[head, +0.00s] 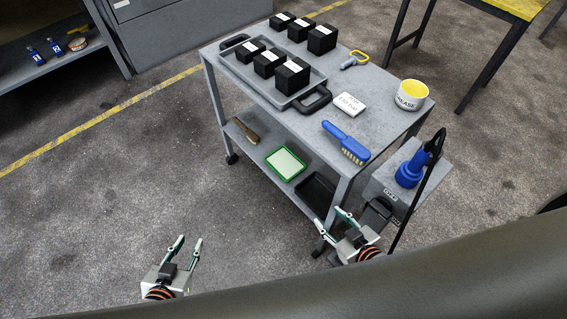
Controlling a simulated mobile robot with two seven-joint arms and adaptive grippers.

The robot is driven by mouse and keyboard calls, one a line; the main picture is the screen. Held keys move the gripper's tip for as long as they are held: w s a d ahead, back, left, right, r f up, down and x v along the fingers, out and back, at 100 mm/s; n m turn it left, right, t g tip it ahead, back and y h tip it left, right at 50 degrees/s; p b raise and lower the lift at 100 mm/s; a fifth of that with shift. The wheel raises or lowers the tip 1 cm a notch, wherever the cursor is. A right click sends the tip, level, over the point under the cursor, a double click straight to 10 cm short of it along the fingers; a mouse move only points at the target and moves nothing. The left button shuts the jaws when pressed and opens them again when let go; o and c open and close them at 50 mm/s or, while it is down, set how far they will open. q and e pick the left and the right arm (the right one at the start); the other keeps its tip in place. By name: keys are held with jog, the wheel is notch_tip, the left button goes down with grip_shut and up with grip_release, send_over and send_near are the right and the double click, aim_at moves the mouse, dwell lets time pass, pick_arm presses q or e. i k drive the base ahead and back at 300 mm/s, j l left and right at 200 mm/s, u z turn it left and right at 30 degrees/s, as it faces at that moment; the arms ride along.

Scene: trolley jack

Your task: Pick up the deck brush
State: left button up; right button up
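A blue brush (345,141) with pale bristles lies on the trolley's grey top (375,95), near its front right edge. Its handle points to the upper left. A second, brown brush (245,130) lies on the trolley's lower shelf, at the left. My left gripper (189,238) is open and empty, over the floor to the lower left of the trolley. My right gripper (329,218) is open and empty, near the trolley's front right leg, below the blue brush in the picture. Neither gripper touches a brush.
A black-handled tray (250,83) with black boxes fills the trolley's left part. A small stand with a blue tool (411,168) is at right. The lower shelf holds a green-framed tray (285,164).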

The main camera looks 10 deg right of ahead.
aim_at(250, 136)
jog(key=i+j, duration=0.5)
jog(key=j, duration=0.15)
jog(key=i+j, duration=0.5)
jog(key=j, duration=0.15)
jog(key=i+j+z, duration=0.15)
jog(key=z, duration=1.7)
